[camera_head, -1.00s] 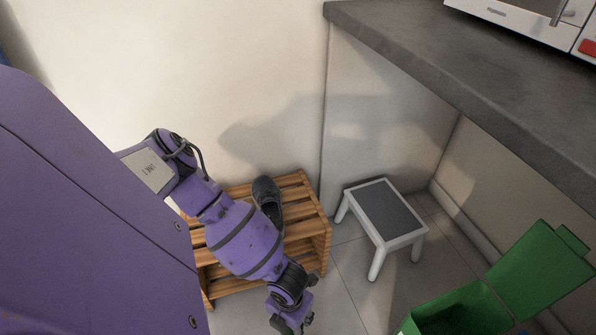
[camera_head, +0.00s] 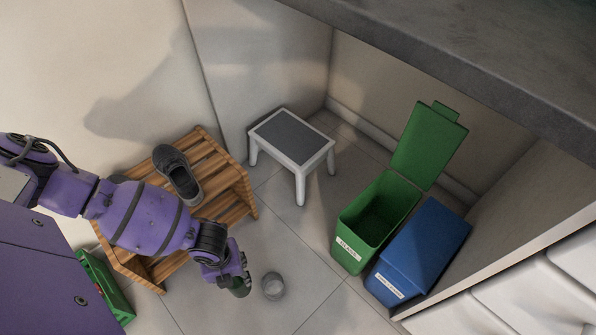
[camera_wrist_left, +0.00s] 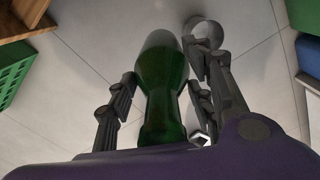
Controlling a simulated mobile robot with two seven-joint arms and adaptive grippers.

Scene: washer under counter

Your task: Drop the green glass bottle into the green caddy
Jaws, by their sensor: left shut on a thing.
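The green caddy (camera_head: 376,222) stands on the floor at the right in the head view. Its lid (camera_head: 428,146) is raised and its inside looks dark and empty. My left gripper (camera_head: 238,280) is left of the caddy, above the floor. It is shut on the green glass bottle (camera_wrist_left: 161,85), which fills the middle of the left wrist view between the two fingers (camera_wrist_left: 160,98). In the head view only a dark green bit of the bottle (camera_head: 240,291) shows at the gripper. My right gripper is not in view.
A blue lidded bin (camera_head: 420,250) stands against the caddy's right side. A white step stool (camera_head: 291,140) is behind. A wooden rack (camera_head: 222,178) with a shoe (camera_head: 178,172) and a green crate (camera_head: 104,285) are left. A greyish round object (camera_head: 273,286) lies on the floor.

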